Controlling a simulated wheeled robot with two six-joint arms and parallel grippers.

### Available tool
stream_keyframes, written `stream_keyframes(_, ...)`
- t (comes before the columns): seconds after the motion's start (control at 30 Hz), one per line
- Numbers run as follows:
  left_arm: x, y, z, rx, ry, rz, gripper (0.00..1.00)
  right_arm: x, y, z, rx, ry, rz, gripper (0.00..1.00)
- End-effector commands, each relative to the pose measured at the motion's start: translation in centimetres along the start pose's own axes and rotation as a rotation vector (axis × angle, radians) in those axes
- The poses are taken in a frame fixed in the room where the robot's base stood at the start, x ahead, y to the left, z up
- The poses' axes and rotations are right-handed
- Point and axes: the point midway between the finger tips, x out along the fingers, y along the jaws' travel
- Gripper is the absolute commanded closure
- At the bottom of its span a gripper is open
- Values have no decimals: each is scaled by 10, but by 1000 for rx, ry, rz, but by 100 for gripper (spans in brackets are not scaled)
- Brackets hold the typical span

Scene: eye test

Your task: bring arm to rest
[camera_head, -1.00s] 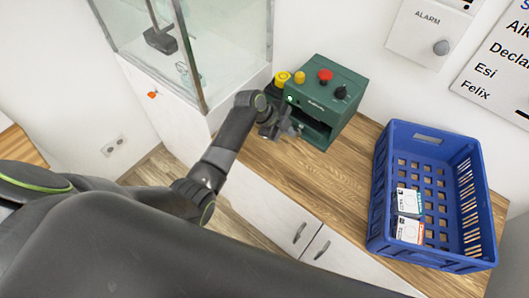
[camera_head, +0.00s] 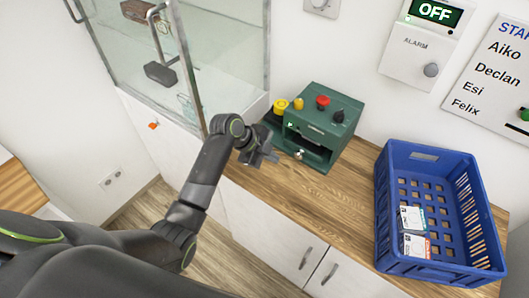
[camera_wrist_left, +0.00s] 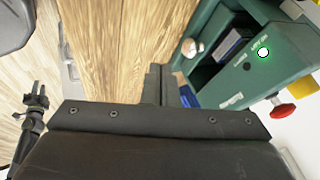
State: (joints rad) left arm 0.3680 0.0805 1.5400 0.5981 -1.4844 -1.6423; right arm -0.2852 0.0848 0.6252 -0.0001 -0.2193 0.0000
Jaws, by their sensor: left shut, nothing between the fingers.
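My left gripper (camera_head: 265,154) hangs above the wooden counter in front of the green machine's left part, apart from it as far as I can see. Its fingers are shut and empty; they also show closed together in the left wrist view (camera_wrist_left: 163,87). The green machine (camera_head: 314,132) has a red button, yellow buttons, a black knob and a lit green lamp. A small silver knob (camera_wrist_left: 193,47) shows at its open front. A dark gripper-like part of mine (camera_wrist_left: 36,101) shows at the left of the wrist view, its jaw state unclear.
A glass cabinet (camera_head: 226,50) stands behind my left arm. A blue crate (camera_head: 435,265) with white boxes (camera_head: 413,220) stands on the right of the counter (camera_head: 335,200). The counter between machine and crate is clear. An alarm panel (camera_head: 415,52) reading OFF hangs on the wall.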

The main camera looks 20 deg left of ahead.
Motion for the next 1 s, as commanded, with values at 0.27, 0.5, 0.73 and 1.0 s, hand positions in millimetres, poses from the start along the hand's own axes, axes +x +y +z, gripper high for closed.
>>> stream_keyframes(0.27,-31,0,0,1,0,0,100,4,0,16,2,-20,1,69)
stream_keyframes(0.5,-36,0,0,0,1,1,100,3,-1,21,4,-28,0,69)
stream_keyframes(0.73,-35,27,10,-115,-42,4,100,4,-7,19,7,-26,-8,69)
stream_keyframes(1.0,-58,143,44,-665,-257,-53,100,4,-8,14,6,-19,-9,69)
